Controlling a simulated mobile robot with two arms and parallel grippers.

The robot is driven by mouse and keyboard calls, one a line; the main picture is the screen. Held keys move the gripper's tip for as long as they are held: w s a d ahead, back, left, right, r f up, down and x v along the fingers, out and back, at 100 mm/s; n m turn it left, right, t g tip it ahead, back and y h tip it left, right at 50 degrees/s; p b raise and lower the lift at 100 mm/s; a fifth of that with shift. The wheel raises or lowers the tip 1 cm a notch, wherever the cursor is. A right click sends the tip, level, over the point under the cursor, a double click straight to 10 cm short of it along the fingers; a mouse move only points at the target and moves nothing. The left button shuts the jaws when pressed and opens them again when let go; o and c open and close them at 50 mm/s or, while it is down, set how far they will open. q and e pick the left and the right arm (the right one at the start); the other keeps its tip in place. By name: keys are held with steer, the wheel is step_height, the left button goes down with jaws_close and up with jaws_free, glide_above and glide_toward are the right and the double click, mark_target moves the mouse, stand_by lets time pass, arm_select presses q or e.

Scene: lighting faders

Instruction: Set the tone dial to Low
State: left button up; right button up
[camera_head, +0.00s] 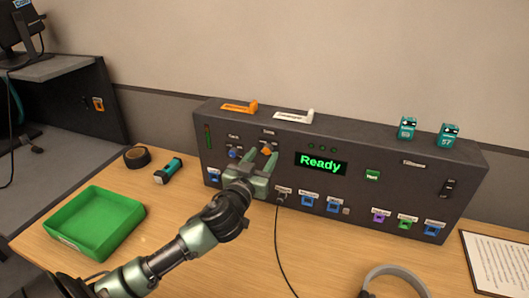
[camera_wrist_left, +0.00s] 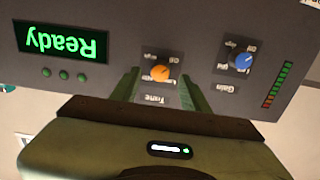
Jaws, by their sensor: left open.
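The tone dial is an orange knob (camera_head: 267,149) on the front of the dark console (camera_head: 390,170), left of the green "Ready" display. In the left wrist view, which is upside down, the orange knob (camera_wrist_left: 160,72) sits above a "Tone" label, with small labels around it; its setting is too small to tell. My left gripper (camera_head: 260,158) is open in front of the console. Its two fingers (camera_wrist_left: 161,90) stand on either side of the orange knob, apart from it as far as I can see. My right gripper is not in view.
A blue gain knob (camera_head: 234,153) sits just left of the tone dial. Several coloured jacks line the console's lower edge. A green tray (camera_head: 95,222), tape roll (camera_head: 137,157) and teal flashlight (camera_head: 168,170) lie on the left of the desk. Headphones (camera_head: 395,270) lie in front.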

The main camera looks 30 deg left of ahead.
arm_select(q)
steer(key=shift+x, duration=0.95)
jaws_close()
